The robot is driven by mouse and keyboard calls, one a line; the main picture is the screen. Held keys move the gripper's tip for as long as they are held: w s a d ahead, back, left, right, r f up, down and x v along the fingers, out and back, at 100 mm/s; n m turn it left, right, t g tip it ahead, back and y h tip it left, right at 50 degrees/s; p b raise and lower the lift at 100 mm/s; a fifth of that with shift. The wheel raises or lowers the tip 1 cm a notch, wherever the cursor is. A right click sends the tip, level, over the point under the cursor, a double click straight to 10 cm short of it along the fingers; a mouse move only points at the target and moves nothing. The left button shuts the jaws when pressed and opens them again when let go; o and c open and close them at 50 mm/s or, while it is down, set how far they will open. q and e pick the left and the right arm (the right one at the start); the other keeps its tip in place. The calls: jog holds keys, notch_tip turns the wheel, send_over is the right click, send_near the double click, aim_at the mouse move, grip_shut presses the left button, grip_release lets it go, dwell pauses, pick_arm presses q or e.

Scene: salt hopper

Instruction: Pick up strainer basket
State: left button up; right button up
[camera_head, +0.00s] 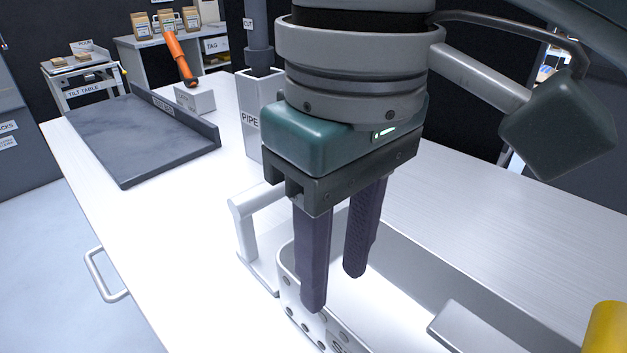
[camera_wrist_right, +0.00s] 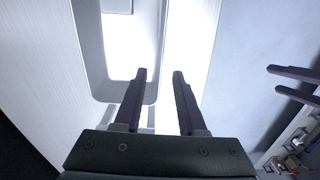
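The strainer basket (camera_head: 345,334) is a long pale tray with rounded corners and a perforated, partly lettered near wall; its right end runs out of the head view. It also shows in the right wrist view (camera_wrist_right: 92,60). My right gripper (camera_head: 334,290) is open above its left end, pointing down. In the wrist view, its fingers (camera_wrist_right: 159,73) appear on either side of the basket's long wall, one over the inside and one outside. Contact cannot be told. My left gripper (camera_wrist_right: 282,82) shows only in the wrist view, at the right edge, with its fingers apart.
A white bracket (camera_head: 245,228) stands just left of the basket. Behind are a grey post labelled PIPE (camera_head: 250,130), a dark tray (camera_head: 135,135) and an orange handle (camera_head: 178,55) on a block. A yellow object (camera_head: 606,328) is at lower right. The bench's left front is clear.

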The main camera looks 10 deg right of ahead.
aim_at(325, 351)
notch_tip(325, 351, down, 5)
jog(key=shift+w+f+b, duration=0.1)
jog(key=shift+b, duration=0.35)
jog(key=f+b, duration=0.1)
jog(key=f, duration=0.4)
jog(key=shift+a+f, duration=0.15)
jog(key=shift+a, duration=0.05)
pick_arm(q)
jog(key=f, duration=0.2)
jog(key=shift+s+a+f, duration=0.15)
jog(key=shift+a+f, duration=0.05)
jog(key=shift+f, duration=0.2)
jog(key=shift+d, duration=0.15)
pick_arm(e)
grip_shut()
